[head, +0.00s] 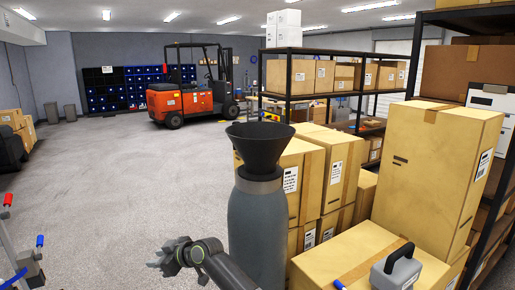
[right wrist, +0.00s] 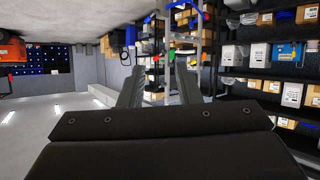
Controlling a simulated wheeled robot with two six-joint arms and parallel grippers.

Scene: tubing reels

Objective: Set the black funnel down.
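The black funnel (head: 262,147) is in the middle of the head view, wide mouth up and upright. It sits on top of a tall grey bottle-shaped body (head: 258,225), and its lower end is hidden there. My right gripper (head: 158,258) is at the bottom of the head view, left of and below the funnel, apart from it. In the right wrist view its two fingers (right wrist: 158,88) stand apart with nothing between them. The funnel does not show in that view. My left gripper is not in view.
Cardboard boxes (head: 435,160) are stacked at the right, with a grey handled case (head: 397,272) on a front box. Metal shelving (head: 335,75) stands behind. A frame with red and blue tips (head: 28,262) is at the lower left. Open floor (head: 110,165) lies towards the orange forklift (head: 190,100).

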